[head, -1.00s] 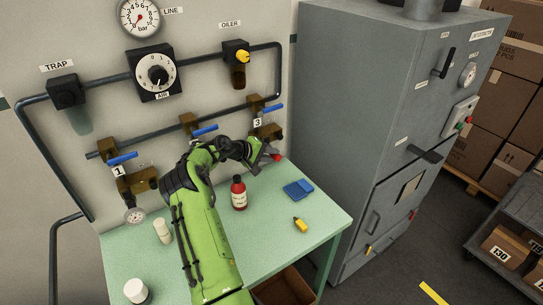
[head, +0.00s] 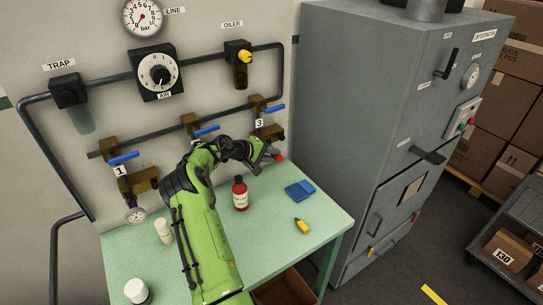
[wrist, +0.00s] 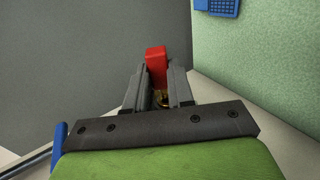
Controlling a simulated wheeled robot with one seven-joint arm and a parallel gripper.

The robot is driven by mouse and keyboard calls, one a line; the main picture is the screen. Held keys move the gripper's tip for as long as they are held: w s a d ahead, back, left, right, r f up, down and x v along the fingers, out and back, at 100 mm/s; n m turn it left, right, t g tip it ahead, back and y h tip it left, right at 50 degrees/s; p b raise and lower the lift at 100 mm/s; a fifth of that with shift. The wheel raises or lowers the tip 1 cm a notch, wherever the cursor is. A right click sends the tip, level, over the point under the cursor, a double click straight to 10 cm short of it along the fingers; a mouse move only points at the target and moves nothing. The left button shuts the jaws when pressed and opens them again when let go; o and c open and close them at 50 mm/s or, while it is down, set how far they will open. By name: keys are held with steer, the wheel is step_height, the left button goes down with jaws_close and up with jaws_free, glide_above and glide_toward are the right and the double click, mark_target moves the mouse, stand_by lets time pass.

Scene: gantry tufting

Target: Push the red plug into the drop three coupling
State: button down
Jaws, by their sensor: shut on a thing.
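The red plug (wrist: 156,64) is between my gripper's two fingers in the wrist view, with a bit of brass showing below it. In the head view the red end of the plug (head: 280,157) sticks out to the right of my gripper (head: 269,155). My gripper is shut on the plug. The drop three coupling, a brass block (head: 270,132) beside the label 3 and below a blue lever (head: 274,109), is on the wall just above my gripper. Its opening is hidden, and I cannot tell whether the plug touches it.
A red bottle (head: 240,194), a blue calculator-like item (head: 299,190) and a yellow item (head: 302,226) lie or stand on the green bench (head: 270,240). A grey cabinet (head: 370,100) rises close on the right. Drop one (head: 138,181) is at the left.

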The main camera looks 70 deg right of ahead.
steer(key=shift+w+d, duration=0.75)
stand_by(1.8)
steer(key=shift+w+d, duration=0.15)
steer(key=shift+w, duration=0.15)
stand_by(0.3)
steer(key=c, duration=0.9)
jaws_free()
steer(key=shift+w+d, duration=0.1)
steer(key=shift+s, duration=0.2)
